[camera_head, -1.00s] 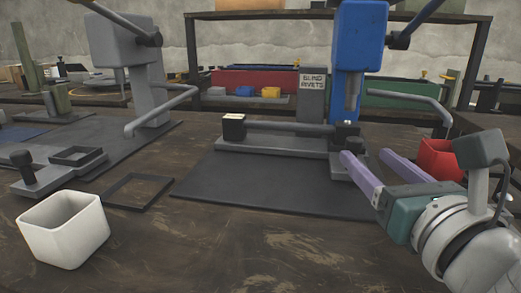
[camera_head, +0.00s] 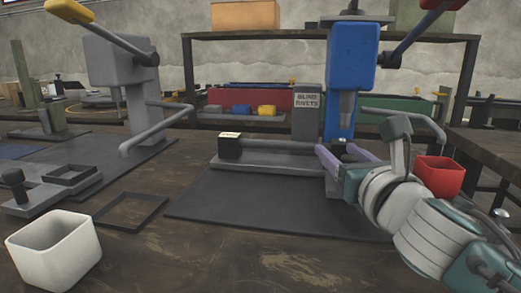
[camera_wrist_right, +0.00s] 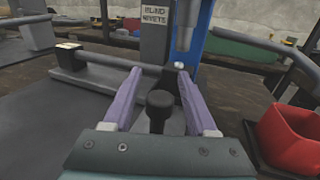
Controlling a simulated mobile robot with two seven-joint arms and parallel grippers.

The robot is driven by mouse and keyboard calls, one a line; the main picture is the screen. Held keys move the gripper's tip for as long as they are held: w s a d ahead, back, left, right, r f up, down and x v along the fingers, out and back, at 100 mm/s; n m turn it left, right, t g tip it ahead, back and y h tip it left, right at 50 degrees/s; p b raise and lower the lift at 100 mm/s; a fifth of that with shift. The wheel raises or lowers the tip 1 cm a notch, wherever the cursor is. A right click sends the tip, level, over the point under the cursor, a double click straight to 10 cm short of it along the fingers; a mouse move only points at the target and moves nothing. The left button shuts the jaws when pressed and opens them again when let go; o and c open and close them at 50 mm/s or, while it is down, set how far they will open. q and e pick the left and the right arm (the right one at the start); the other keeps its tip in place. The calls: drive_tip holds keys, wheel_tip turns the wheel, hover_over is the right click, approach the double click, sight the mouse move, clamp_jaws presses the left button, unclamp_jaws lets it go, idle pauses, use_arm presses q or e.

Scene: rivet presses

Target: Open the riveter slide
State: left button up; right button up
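The blue riveter (camera_head: 353,65) stands right of centre on a dark mat (camera_head: 260,205). Its grey slide base (camera_head: 270,160) with a horizontal bar runs left to a black block (camera_head: 229,146). My right gripper (camera_head: 336,153) is at the right end of this base, below the press head, with its purple fingers apart. In the right wrist view, a black knob (camera_wrist_right: 160,103) shows between the open fingers (camera_wrist_right: 159,72), with visible gaps on both sides. My left gripper is not in view.
A white bin (camera_head: 55,248) and a black square frame (camera_head: 131,210) lie at the left. A grey press (camera_head: 122,75) stands at back left. The front middle of the table is clear.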

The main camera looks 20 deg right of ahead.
clamp_jaws()
idle(1.2)
